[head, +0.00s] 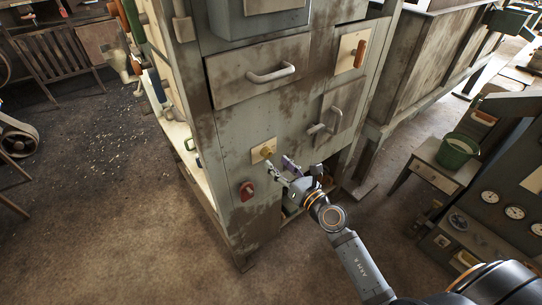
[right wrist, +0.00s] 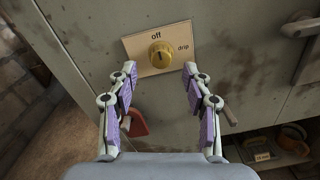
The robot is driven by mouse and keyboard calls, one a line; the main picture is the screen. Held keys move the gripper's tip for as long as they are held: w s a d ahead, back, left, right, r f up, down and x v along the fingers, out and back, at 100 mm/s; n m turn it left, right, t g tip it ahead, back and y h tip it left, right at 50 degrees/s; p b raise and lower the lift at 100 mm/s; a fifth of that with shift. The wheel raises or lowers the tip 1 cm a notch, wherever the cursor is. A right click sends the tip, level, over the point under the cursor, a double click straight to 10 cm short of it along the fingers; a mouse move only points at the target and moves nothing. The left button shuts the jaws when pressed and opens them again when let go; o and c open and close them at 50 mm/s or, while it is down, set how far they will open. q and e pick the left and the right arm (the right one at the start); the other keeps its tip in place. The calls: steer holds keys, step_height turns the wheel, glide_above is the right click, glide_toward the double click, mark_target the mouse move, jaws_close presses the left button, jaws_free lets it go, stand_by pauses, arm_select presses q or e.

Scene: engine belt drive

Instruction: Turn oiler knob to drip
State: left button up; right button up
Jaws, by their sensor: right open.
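The oiler knob (right wrist: 160,55) is a round yellow knob on a cream plate (right wrist: 141,56) marked "off" above and "drip" to the right. Its dark pointer mark stands about upright, toward "off". In the head view the knob (head: 266,152) sits on the grey cabinet front. My right gripper (right wrist: 163,78) is open, with its purple-padded fingers on either side below the knob and nothing between them. In the head view my right gripper (head: 281,168) is close to the plate. Whether a finger touches the panel I cannot tell. My left gripper is not in view.
A red knob (head: 247,190) sits lower left on the cabinet and shows behind the left finger in the wrist view (right wrist: 137,121). A drawer with a handle (head: 270,74) is above. A door handle (head: 336,120) and an open shelf (right wrist: 270,150) are to the right.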

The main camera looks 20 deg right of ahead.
mark_target(269, 155)
steer(key=x, duration=0.4)
steer(key=shift+w+a, duration=0.1)
steer(key=shift+w, duration=0.3)
jaws_close()
